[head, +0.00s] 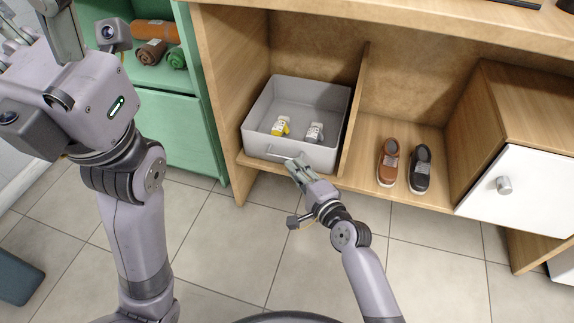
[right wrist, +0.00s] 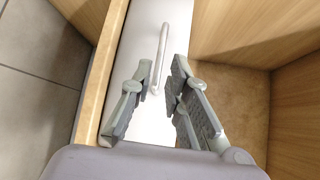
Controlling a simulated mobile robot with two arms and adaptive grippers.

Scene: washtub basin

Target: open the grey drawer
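The grey drawer (head: 258,145) is an open-topped box in the left bay of the wooden cabinet, with a yellow-and-white item (head: 280,126) and a grey-and-white item (head: 315,132) inside. My right gripper (head: 292,163) is at its front face, near the handle. In the right wrist view, the right gripper (right wrist: 161,66) is open, and the pale bar handle (right wrist: 163,45) of the drawer shows between its fingers. I cannot tell whether they touch. My left gripper (head: 62,22) is raised at the upper left, partly cut off by the frame; its opening is unclear.
A brown shoe (head: 388,163) and a black shoe (head: 420,168) stand in the bay right of a wooden divider. A white door (head: 520,190) with a knob is farther right. A green cabinet (head: 175,130) with rolled towels stands left.

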